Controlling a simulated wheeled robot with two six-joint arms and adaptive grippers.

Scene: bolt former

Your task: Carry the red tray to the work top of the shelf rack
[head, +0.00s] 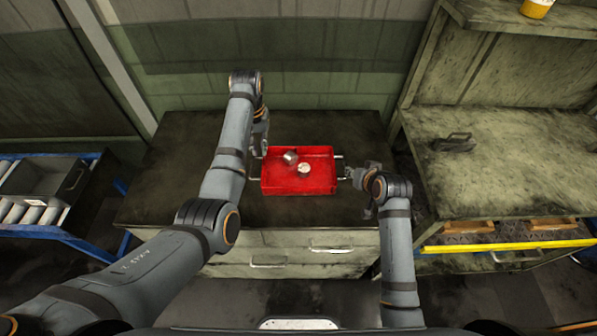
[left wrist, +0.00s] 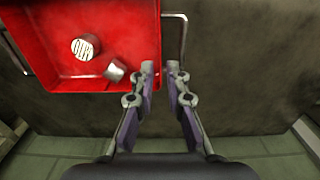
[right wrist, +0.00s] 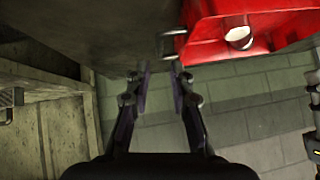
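The red tray (head: 317,185) sits on a dark cabinet top in the head view, with two small metal parts in it and a wire handle at each end. It also shows in the left wrist view (left wrist: 90,65) and the right wrist view (right wrist: 203,38). My left gripper (left wrist: 160,70) is open beside the tray's left-end handle (left wrist: 181,40), with no grip visible. My right gripper (right wrist: 159,71) is open just short of the right-end handle (right wrist: 166,46). The shelf rack's work top (head: 510,180) is at the right in the head view.
A dark tool-like object (head: 453,143) lies on the work top, with bare room around it. A yellow container (head: 537,8) stands on the upper shelf. A yellow bar (head: 510,246) runs below the work top.

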